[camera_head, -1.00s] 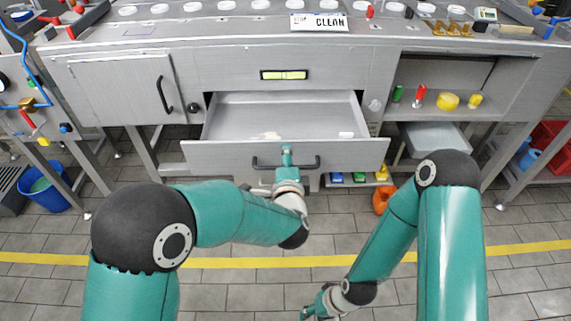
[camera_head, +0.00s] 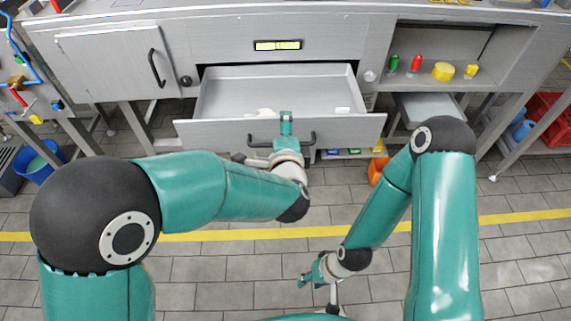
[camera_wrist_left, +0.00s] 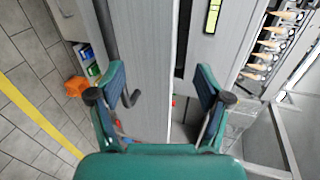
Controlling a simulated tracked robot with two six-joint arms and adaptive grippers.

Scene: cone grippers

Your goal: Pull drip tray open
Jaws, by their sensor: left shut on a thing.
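The drip tray (camera_head: 225,133) is a grey metal drawer pulled well out of the counter, with its inside visible from above. Its front has a dark bar handle (camera_head: 309,140). Some small pale bits lie inside. My left gripper (camera_head: 286,118) is at the middle of the tray front, and its hand hides part of the handle.
A closed cabinet door (camera_head: 115,65) is left of the tray. An open shelf at right holds a yellow cylinder (camera_head: 443,71) and small coloured items. An orange container (camera_head: 377,170) stands below. A blue bucket (camera_head: 40,160) is at left. The tiled floor in front is largely clear.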

